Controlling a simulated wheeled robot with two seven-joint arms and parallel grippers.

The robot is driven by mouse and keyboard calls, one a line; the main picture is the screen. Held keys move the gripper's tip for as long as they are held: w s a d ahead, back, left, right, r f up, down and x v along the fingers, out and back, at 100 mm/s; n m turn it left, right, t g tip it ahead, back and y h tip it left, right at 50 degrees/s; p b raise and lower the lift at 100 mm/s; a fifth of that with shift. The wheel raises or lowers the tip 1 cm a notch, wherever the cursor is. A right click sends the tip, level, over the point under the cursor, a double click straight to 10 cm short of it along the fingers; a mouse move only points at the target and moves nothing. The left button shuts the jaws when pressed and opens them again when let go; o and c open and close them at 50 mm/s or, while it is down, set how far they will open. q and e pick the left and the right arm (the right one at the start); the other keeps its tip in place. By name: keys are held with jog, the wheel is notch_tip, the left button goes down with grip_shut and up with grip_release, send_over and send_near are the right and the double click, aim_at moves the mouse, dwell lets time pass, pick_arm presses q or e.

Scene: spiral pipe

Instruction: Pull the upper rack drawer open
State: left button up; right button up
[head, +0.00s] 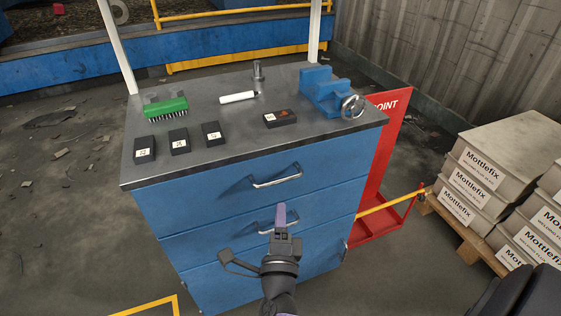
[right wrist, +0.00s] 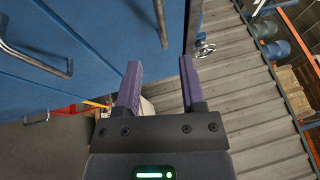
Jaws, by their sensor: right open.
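The blue cabinet's upper drawer (head: 225,185) is closed, its front flush with the cabinet. Its silver bar handle (head: 277,182) shows in full in the head view. My right gripper (head: 281,213) is in front of the cabinet, below that handle in the picture and partly over the middle drawer's handle (head: 265,230). In the right wrist view my right gripper (right wrist: 160,82) is open, with purple fingers and nothing between them. The upper handle (right wrist: 157,18) lies beyond the fingertips there, apart from them. My left gripper is not in view.
The grey worktop (head: 235,130) carries a green brush (head: 166,106), several black boxes, a white marker (head: 237,97) and a blue vise (head: 325,92). A red stand (head: 385,150) and stacked Mottlefix packs (head: 480,185) stand to the right. Floor left of the cabinet is mostly open.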

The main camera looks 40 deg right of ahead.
aim_at(281, 179)
jog(key=b+x, duration=0.2)
jog(key=x, duration=0.6)
jog(key=shift+w+d+r, duration=0.15)
jog(key=shift+w+d, duration=0.05)
jog(key=shift+w, duration=0.15)
jog(key=shift+w+d+r, duration=0.1)
jog(key=c, duration=0.4)
grip_shut()
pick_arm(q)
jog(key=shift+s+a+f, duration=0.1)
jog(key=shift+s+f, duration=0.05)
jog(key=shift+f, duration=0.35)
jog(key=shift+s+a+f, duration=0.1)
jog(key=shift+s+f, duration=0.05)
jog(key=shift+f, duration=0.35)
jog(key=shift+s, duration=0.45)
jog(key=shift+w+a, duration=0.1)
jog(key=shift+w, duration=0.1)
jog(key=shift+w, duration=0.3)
